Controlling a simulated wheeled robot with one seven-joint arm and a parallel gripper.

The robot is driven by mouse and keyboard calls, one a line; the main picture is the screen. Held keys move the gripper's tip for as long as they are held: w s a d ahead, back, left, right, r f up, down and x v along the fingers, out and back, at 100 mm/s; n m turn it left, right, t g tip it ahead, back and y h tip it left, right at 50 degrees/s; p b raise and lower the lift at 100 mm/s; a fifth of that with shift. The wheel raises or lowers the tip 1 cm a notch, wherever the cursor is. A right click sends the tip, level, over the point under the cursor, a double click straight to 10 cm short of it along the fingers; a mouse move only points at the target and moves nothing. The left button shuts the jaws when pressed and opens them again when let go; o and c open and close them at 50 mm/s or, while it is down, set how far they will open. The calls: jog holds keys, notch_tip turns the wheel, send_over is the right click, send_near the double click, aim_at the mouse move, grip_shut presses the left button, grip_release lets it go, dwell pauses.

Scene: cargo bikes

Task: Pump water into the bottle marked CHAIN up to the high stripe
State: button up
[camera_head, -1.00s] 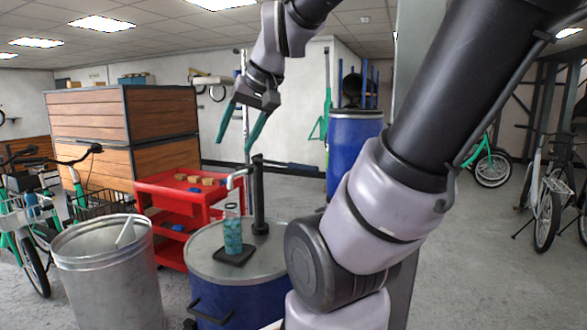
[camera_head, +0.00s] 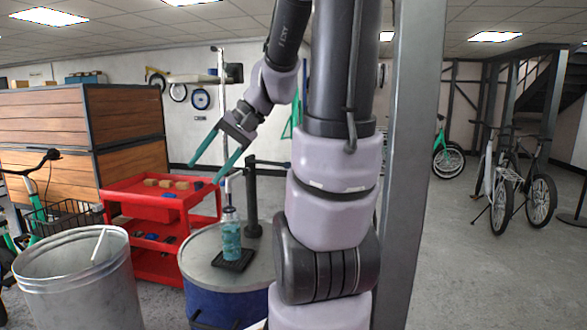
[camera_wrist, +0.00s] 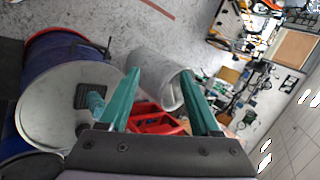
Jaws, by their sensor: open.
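A clear bottle (camera_head: 231,240) with teal contents stands upright on a black pad (camera_head: 236,262) on the grey drum lid (camera_head: 203,266). Its marking and stripes are too small to read. A dark pump post (camera_head: 251,200) stands behind it, with a pale spout pipe (camera_head: 229,187) above the bottle and a lever partly hidden by my arm. My gripper (camera_head: 204,173) is open and empty in the air, above and left of the bottle. In the wrist view, my spread fingers (camera_wrist: 160,85) show, with the bottle (camera_wrist: 95,103) left of them, partly covered by the left finger.
A metal bin (camera_head: 75,285) stands left of the drum. A red cart (camera_head: 160,207) with small blocks is behind them. A grey pillar (camera_head: 410,150) rises right of my arm. Bikes (camera_head: 505,185) stand at the right, with open floor before them.

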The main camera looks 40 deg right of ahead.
jog(key=w+d+f+m+y, duration=0.1)
jog(key=w+d+y, duration=0.1)
jog(key=w, duration=0.2)
jog(key=m+t+h, duration=1.1)
jog(key=m+t, duration=0.2)
jog(key=t, duration=0.2)
send_near(279, 165)
jog(key=s+d, duration=0.5)
jog(key=w, duration=1)
jog(key=shift+w+d+r, duration=0.3)
jog(key=shift+d, duration=0.05)
jog(key=shift+c, duration=0.3)
grip_shut()
jog(key=shift+g, duration=0.3)
